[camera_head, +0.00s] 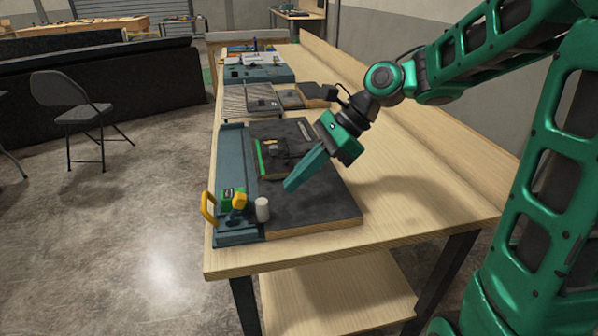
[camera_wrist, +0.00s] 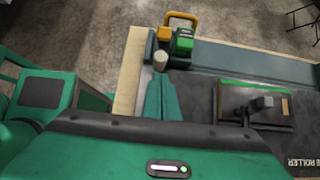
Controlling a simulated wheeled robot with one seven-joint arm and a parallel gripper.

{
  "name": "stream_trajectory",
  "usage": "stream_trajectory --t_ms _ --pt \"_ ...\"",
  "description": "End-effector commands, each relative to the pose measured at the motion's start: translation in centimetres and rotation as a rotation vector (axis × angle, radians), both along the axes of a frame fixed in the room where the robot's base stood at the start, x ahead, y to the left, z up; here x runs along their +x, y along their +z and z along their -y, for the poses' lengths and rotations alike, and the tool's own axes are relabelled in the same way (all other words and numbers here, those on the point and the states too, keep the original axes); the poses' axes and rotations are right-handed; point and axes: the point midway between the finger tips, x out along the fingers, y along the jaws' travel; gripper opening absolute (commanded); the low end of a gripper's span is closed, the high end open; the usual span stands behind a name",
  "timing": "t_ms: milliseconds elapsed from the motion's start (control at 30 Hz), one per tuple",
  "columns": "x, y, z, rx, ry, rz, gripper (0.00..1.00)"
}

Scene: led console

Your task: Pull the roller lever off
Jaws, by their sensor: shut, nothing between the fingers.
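My gripper (camera_head: 290,185) is shut and empty, its teal fingers angled down to the left over the dark board (camera_head: 330,205). In the wrist view the fingertips (camera_wrist: 160,78) are close below a white cylinder (camera_wrist: 161,61); contact cannot be told. In the head view this cylinder (camera_head: 262,210) stands upright, apart from the fingers. An upside-down ROLLER label (camera_wrist: 305,147) lies beside this box.
A green block (camera_head: 228,196), a yellow knob (camera_head: 240,201) and a yellow handle (camera_head: 208,207) sit at the console's near left corner. More devices (camera_head: 255,70) stand farther along the wooden table (camera_head: 420,190). The table right of the board is clear.

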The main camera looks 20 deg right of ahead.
Motion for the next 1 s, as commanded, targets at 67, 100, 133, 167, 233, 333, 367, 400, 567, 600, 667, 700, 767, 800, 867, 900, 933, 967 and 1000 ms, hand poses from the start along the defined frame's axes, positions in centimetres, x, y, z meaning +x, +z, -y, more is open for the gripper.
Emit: stream_trajectory --t_ms 67,100,133,167,233,333,367,400,567,600,667,700,767,800,867,900,933,967,1000 --pt "-0.1 -1.2 -1.1 0.000 0.004 -0.003 0.00" --pt "-0.1 -1.7 -1.6 0.000 0.003 -0.004 0.00" --pt "-0.1 -2.1 -2.0 0.001 0.004 -0.003 0.00" --pt "0.0 -2.6 -2.3 0.000 0.003 -0.004 0.00" --pt "0.0 -3.5 -3.3 0.000 0.004 -0.003 0.00" --pt "0.0 -4.9 -4.4 -0.001 0.003 -0.002 0.00" --pt "0.1 -4.5 -4.8 -0.001 0.005 0.003 0.00" --pt "0.1 -4.1 -5.4 -0.001 0.005 0.003 0.00" --pt "0.2 -3.2 -7.0 -0.001 0.003 0.003 0.00" --pt "0.2 -3.1 -7.2 -0.001 0.003 0.003 0.00" --pt "0.2 -2.9 -7.5 -0.001 0.003 0.003 0.00" --pt "0.2 -2.8 -7.6 -0.001 0.002 0.002 0.00" --pt "0.2 -2.8 -7.7 -0.001 0.001 0.001 0.00" --pt "0.3 -2.8 -7.7 -0.001 0.001 0.001 0.00" --pt "0.3 -2.8 -7.8 -0.001 0.001 0.001 0.00" --pt "0.3 -2.8 -7.8 -0.001 0.001 0.001 0.00" --pt "0.3 -2.8 -7.8 -0.001 0.001 0.001 0.00" --pt "0.3 -2.8 -7.8 -0.001 0.001 0.001 0.00" --pt "0.3 -2.8 -7.8 -0.001 0.001 0.001 0.00"
